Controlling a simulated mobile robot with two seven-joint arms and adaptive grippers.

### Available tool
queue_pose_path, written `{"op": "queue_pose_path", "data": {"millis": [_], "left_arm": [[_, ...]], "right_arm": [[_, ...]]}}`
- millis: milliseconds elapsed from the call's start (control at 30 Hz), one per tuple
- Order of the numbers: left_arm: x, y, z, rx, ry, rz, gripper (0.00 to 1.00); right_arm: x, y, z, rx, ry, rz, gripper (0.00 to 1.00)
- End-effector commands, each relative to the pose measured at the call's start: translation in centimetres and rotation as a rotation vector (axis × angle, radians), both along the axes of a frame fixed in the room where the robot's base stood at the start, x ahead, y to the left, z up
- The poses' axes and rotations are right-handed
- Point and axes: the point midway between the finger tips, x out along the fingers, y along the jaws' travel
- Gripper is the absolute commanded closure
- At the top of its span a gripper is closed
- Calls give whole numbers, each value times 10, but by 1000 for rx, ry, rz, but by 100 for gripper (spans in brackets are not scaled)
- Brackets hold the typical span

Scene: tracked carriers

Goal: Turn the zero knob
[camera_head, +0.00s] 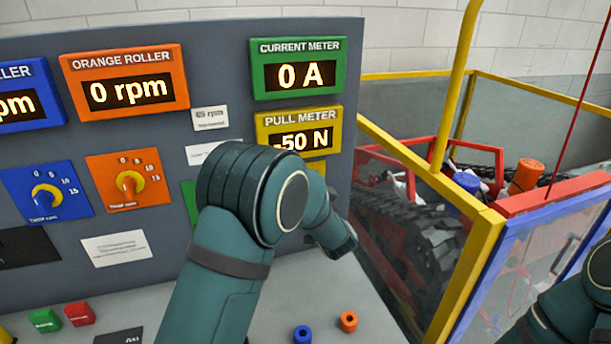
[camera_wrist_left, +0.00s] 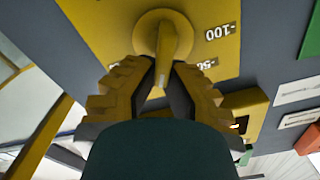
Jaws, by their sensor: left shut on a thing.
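The zero knob (camera_wrist_left: 168,45) is a yellow pointer knob on a yellow plate (camera_wrist_left: 100,30) in the left wrist view. Marks reading -100 and -50 show on the plate beside it. My left gripper (camera_wrist_left: 165,72) has its yellow fingers closed on the knob's handle, one on each side. In the head view my left arm covers the knob and my gripper; only a corner of the yellow plate (camera_head: 317,169) shows. The yellow pull meter (camera_head: 298,136) above it reads -50 N. My right gripper is out of view; only part of my right arm shows at lower right.
The orange roller meter (camera_head: 125,83) reads 0 rpm and the green current meter (camera_head: 298,70) reads 0 A. Blue (camera_head: 45,193) and orange (camera_head: 130,180) knob plates are at left. A yellow-framed enclosure (camera_head: 463,255) with tracks stands right of the panel.

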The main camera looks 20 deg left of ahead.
Motion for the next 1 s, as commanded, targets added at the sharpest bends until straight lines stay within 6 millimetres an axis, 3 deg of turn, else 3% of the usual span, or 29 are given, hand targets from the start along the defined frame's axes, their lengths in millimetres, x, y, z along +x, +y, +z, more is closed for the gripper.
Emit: {"op": "queue_pose_path", "data": {"millis": [33, 500, 1000], "left_arm": [[1, -1, 6, 40, 23, -1, 100], [5, -7, -3, 407, 271, -2, 100], [7, -9, -12, 678, 455, -1, 100]], "right_arm": [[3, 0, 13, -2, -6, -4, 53], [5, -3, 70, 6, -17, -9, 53], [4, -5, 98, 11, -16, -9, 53]]}}
